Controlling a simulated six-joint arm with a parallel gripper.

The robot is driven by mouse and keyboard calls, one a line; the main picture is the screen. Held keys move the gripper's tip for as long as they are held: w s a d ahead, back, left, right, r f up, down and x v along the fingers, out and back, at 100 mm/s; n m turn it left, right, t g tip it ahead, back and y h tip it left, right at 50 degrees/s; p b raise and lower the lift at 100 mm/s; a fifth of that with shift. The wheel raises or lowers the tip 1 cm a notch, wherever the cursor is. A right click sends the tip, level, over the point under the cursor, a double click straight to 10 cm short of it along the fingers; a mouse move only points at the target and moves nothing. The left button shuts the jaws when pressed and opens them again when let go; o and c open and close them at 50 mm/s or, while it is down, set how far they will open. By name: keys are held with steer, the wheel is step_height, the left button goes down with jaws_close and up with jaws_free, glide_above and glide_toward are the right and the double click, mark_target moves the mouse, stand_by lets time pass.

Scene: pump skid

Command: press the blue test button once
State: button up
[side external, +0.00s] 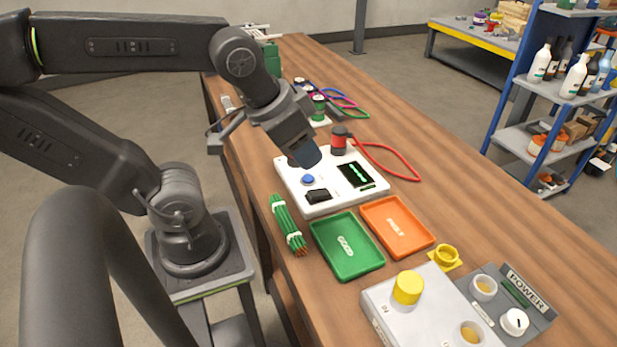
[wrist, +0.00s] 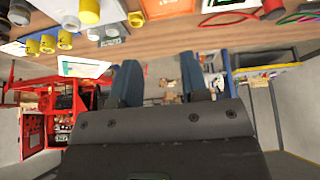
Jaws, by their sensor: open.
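The blue test button (side external: 308,180) sits on the white tester panel (side external: 320,203), which also carries a dark screen with a green trace and a black switch. My gripper (side external: 305,158) is above the far left part of the panel, close to the button in the picture and apart from it. In the wrist view my gripper (wrist: 158,80) shows two blue fingers spread apart with nothing between them. The wrist view looks past the bench edge, and I cannot make out the blue button there.
A green tray (side external: 345,268) and an orange tray (side external: 425,240) lie in front of the panel. A green bundle (side external: 284,222) lies left of them. A red part (side external: 339,138) with a red cable stands behind the panel. A grey box with a yellow knob (side external: 408,287) is nearer.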

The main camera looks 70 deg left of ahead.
jaws_close()
stand_by(1.1)
